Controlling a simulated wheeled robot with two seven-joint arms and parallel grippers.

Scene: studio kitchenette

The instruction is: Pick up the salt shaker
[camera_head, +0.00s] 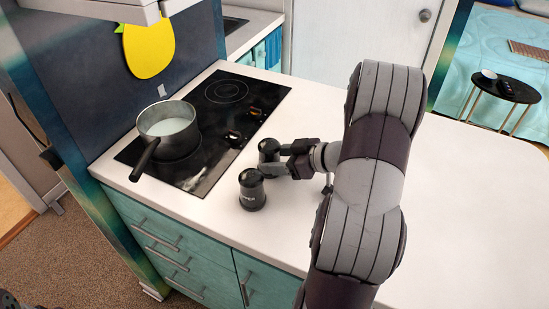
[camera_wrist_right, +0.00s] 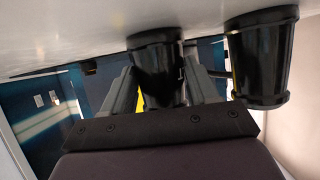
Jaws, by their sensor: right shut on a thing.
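Two black, dome-topped shakers are at the counter's left part, beside the cooktop. My right gripper (camera_head: 281,160) is shut on the rear shaker (camera_head: 268,148), with its fingers on either side of the body. In the wrist view this held shaker (camera_wrist_right: 157,65) is between the fingers, its base at or very near the counter; I cannot tell if it is lifted. The front shaker (camera_head: 252,192) stands upright and free, close to the gripper, with small pale lettering I cannot read surely. It is at the right in the wrist view (camera_wrist_right: 262,65). The held shaker's lettering is hidden.
A pot (camera_head: 168,128) of pale liquid sits on the black cooktop (camera_head: 222,115), its handle toward the front. The white counter (camera_head: 455,215) is bare to the right of my arm. Teal drawers (camera_head: 185,255) are below the counter's front edge.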

